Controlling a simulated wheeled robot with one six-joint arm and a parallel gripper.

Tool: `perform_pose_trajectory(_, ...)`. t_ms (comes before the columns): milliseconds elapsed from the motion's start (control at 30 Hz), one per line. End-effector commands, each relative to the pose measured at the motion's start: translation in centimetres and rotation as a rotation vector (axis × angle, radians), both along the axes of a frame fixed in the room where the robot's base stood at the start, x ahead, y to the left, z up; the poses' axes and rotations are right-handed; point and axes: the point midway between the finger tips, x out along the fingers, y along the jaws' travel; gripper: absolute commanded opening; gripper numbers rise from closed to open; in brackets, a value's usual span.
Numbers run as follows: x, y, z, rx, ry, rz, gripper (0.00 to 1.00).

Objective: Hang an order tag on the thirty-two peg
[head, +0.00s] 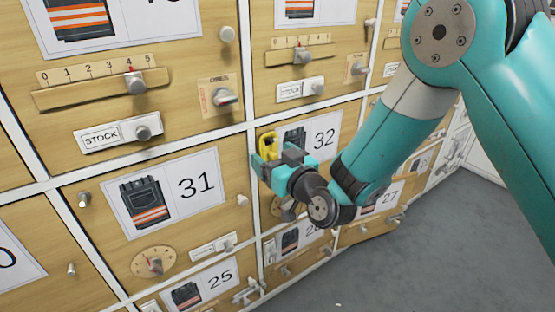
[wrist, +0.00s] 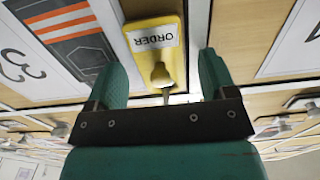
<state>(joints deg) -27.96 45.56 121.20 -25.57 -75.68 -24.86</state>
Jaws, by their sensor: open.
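The yellow order tag (head: 268,145) is at the upper left of the thirty-two door (head: 347,119). In the wrist view the tag (wrist: 158,45) shows its white ORDER label, upside down in the picture. A small grey peg tip (wrist: 163,92) shows at the tag's narrow end; the tag seems to be on it, but I cannot tell for certain that the peg passes through. My gripper (head: 274,161) is open around the tag. In the wrist view its fingers (wrist: 162,75) stand on either side of the tag with gaps. The gripper hides much of the peg in the head view.
The thirty-one door (head: 150,225) is to the left, with a peg (head: 84,199), a dial (head: 154,262) and a knob (head: 241,200). Sliders and STOCK plates (head: 104,137) stick out from the doors above. Grey floor (head: 410,265) is free at the lower right.

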Motion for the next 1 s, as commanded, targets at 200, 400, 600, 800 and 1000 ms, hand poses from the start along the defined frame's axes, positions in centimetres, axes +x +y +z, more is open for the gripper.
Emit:
perform_pose_trajectory(200,-0.7,-0.5,-0.4,0.001,-0.001,0.0,0.77)
perform_pose_trajectory(400,-2.7,-1.9,-0.8,0.001,-0.003,-0.001,0.77)
perform_pose_trajectory(600,-5.5,-3.8,-0.8,0.001,-0.004,-0.001,0.77)
perform_pose_trajectory(800,-8.7,-6.0,-0.7,0.003,-0.004,-0.001,0.77)
perform_pose_trajectory(1000,-10.7,-6.7,-0.8,-0.003,-0.012,0.02,0.77)
